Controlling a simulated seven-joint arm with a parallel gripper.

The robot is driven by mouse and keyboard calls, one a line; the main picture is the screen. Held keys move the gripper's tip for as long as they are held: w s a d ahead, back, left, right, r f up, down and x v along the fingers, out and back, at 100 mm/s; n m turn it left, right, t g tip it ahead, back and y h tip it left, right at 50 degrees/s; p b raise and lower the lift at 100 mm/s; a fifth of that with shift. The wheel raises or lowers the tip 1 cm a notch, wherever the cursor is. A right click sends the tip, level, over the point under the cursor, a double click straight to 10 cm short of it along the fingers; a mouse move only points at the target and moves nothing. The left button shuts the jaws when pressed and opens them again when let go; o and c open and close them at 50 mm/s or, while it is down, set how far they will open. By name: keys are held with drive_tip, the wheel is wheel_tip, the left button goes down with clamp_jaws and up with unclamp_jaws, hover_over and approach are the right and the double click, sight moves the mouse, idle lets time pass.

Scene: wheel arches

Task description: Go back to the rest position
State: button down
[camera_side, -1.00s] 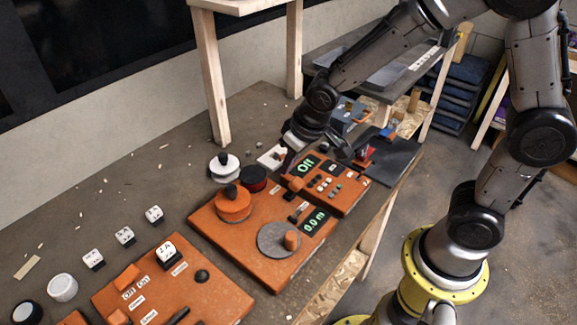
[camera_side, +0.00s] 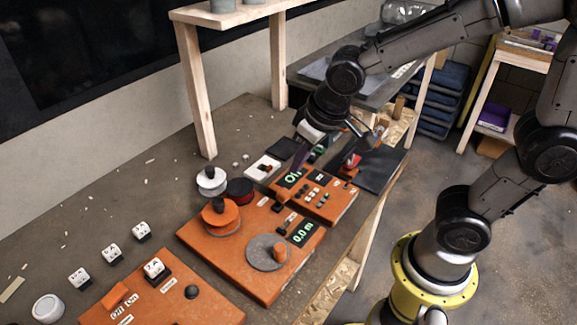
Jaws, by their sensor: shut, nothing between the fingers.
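My gripper (camera_side: 298,160) hangs over the small orange panel with the green display (camera_side: 318,195), near that panel's upper left end. Its fingers are dark and small in this view. They look shut and hold nothing that I can see. The gripper partly covers the display. I cannot tell exactly how far the fingertips are above the panel.
A wooden stand (camera_side: 193,90) rises behind. A dark tray (camera_side: 380,168) lies right.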

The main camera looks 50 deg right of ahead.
drive_tip(key=shift+s+r, duration=0.25)
drive_tip(key=s+d+r+m+t, duration=0.1)
drive_tip(key=s+d+r+t, duration=0.15)
drive_tip(key=r, duration=0.25)
drive_tip(key=s+d+n+g, duration=0.1)
drive_tip(key=s+d, duration=0.1)
drive_tip(key=s, duration=0.9)
drive_tip(key=shift+d+r, duration=0.15)
drive_tip(key=shift+d, duration=0.2)
